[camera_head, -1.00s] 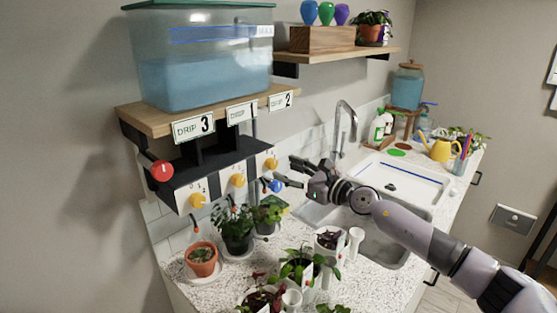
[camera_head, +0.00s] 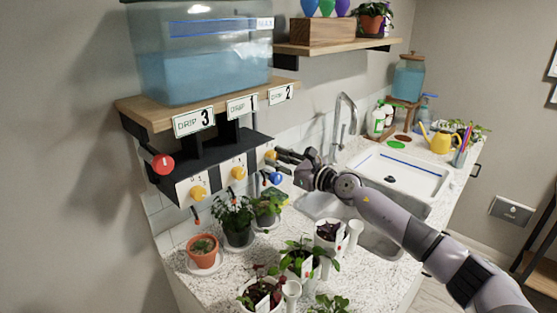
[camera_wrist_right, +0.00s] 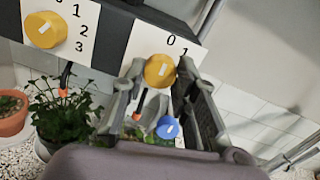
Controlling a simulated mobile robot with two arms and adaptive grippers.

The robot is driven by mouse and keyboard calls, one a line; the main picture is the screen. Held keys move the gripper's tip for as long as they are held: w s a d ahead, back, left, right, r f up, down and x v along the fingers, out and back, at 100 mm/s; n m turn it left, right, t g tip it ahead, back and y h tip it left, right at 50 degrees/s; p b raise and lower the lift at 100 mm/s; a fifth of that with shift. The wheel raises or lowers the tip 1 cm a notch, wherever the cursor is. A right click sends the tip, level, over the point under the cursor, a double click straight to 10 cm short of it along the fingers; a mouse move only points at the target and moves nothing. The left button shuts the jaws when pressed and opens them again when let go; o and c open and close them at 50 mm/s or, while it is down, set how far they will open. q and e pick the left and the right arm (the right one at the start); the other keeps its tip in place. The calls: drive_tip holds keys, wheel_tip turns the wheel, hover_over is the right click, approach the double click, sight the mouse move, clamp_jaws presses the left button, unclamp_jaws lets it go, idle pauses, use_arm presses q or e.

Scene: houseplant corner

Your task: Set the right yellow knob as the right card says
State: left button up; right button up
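The right yellow knob (camera_head: 271,155) sits on the right white dial plate under the shelf. In the right wrist view the knob (camera_wrist_right: 160,70) has a short white mark slanting up and right, with 0 and 1 printed above and right of it. The right card (camera_head: 281,95) reads DRIP 2. My right gripper (camera_head: 279,155) is at the knob; in the wrist view its fingers (camera_wrist_right: 160,73) are apart, one on each side of the knob, with a small gap visible. Contact cannot be told. My left gripper is out of view.
A blue knob (camera_head: 276,178) hangs just below. The middle (camera_head: 238,173) and left (camera_head: 198,193) yellow knobs and a red knob (camera_head: 163,164) are to the left. Potted plants (camera_head: 237,222) stand below on the counter. The sink (camera_head: 350,215) is to the right.

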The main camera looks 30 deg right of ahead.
clamp_jaws()
drive_tip(key=m+p, duration=0.2)
drive_tip(key=m, duration=0.1)
drive_tip(key=shift+r+m, duration=0.1)
drive_tip(key=shift+m, duration=0.3)
drive_tip(key=m+p, duration=0.1)
drive_tip(key=m, duration=0.1)
drive_tip(key=shift+m, duration=0.4)
drive_tip(key=m+p, duration=0.2)
drive_tip(key=m, duration=0.3)
drive_tip(key=shift+m+p, duration=1.05)
drive_tip(key=shift+m, duration=1.15)
drive_tip(key=shift+t, duration=0.3)
